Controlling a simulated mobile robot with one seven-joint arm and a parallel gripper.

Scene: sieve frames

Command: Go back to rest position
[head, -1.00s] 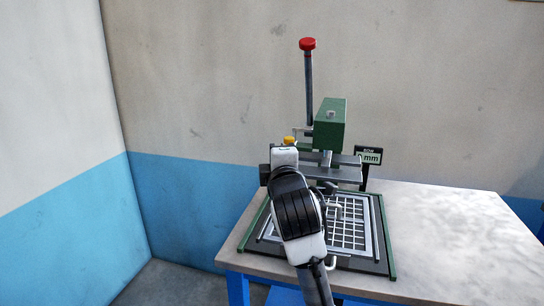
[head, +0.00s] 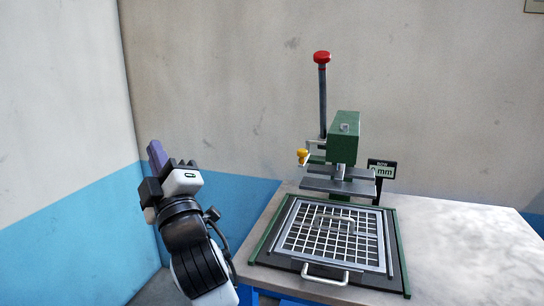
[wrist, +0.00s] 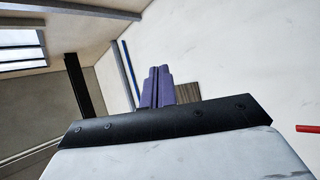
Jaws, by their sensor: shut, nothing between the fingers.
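My gripper (head: 155,153) is in the air at the left in the head view, beside the table and clear of the press. Its purple fingers (wrist: 158,87) show close together in the wrist view, shut and empty, with walls and a window beyond them. The green press (head: 344,136) stands on the table with its red-knobbed lever (head: 322,90) upright. A sieve frame with a grid (head: 335,233) lies flat in the green-edged tray in front of the press.
The pale table top (head: 455,240) is bare to the right of the press. A white and blue wall (head: 235,90) runs behind. A white handle (head: 325,275) sticks out at the tray's front.

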